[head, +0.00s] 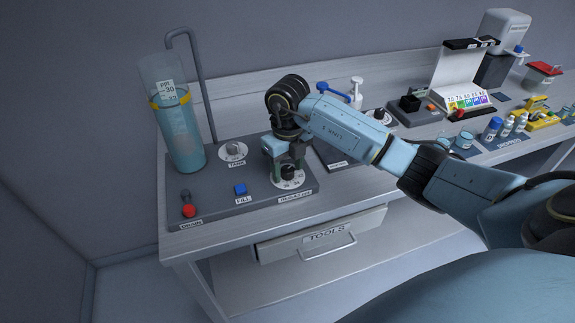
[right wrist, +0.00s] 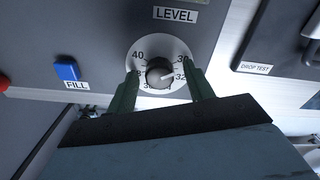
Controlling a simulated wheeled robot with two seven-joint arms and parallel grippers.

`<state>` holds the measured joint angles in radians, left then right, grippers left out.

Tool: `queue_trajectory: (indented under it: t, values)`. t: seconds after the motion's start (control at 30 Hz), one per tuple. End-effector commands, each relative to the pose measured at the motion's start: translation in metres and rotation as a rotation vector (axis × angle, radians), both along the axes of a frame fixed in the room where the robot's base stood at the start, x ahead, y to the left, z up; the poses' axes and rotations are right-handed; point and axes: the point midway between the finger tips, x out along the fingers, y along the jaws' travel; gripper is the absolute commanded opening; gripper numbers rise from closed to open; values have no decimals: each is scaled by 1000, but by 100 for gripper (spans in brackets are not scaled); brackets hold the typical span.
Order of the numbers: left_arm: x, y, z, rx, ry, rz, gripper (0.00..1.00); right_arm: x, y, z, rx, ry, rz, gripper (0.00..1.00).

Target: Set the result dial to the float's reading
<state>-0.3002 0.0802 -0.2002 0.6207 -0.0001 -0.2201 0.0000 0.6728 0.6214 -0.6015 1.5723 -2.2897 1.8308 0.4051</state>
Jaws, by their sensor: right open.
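The clear tube (head: 182,138) of bluish water stands at the left. A yellow float ring (head: 157,104) is near the waterline; the scale beside it shows PPT, 30 and a partly covered lower mark. A round white dial with a dark knob (right wrist: 160,73) is labelled LEVEL above and carries numbers from 30 to 40. The knob's light mark appears to face right, toward 32, but is small. The dial also shows in the head view (head: 288,183). My right gripper (head: 286,170) is open, its green fingers either side of the knob; contact is unclear. My left gripper is out of view.
The grey panel holds a tank dial (head: 233,151), a blue FILL button (head: 240,189) and a red DRAIN knob (head: 189,210). A second dial (head: 377,116) sits beyond my arm. Bottles (head: 491,129) and a colour chart stand right. A TOOLS drawer (head: 322,236) is below.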

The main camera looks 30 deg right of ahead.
Motion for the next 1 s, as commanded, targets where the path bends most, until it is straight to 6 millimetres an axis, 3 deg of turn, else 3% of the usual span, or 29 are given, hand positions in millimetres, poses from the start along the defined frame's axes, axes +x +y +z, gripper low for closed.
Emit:
queue_trajectory:
  t: [0.03,0.4,0.73,1.0]
  values:
    - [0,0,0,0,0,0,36,0,0,0,0,0,0,52]
    - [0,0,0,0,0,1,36,0,0,0,0,0,0,7]
    - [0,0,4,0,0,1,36,0,0,1,0,0,-61,8]
    - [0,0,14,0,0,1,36,0,0,3,-1,1,-248,8]
